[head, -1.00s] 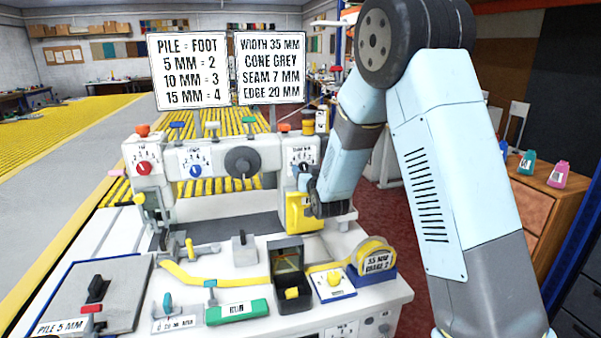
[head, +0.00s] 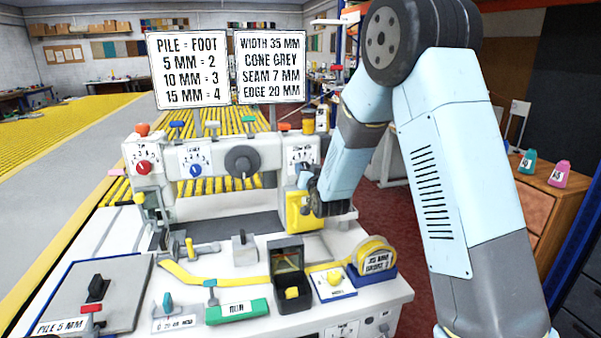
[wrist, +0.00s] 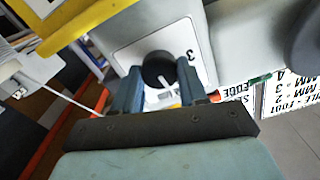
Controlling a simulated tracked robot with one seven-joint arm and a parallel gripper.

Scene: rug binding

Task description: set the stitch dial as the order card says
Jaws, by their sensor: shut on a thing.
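The stitch dial is a black round knob (wrist: 157,68) with a white pointer line, on a white plate with a "3" visible in the wrist view. My gripper (wrist: 158,92) has its two fingers on either side of this knob and is shut on it. In the head view my gripper (head: 304,184) is at the right end of the white machine, just below a white scale plate (head: 301,154); the knob is hidden there. A card (head: 270,68) reads "WIDTH 35 MM, CONE GREY, SEAM 7 MM, EDGE 20 MM". Another card (head: 188,70) reads "PILE = FOOT" with pairs below.
The machine (head: 218,160) also carries a red knob (head: 144,167), a blue knob (head: 195,170) and a grey handwheel (head: 242,161). A tape roll (head: 374,255) and a black box (head: 287,258) stand in front.

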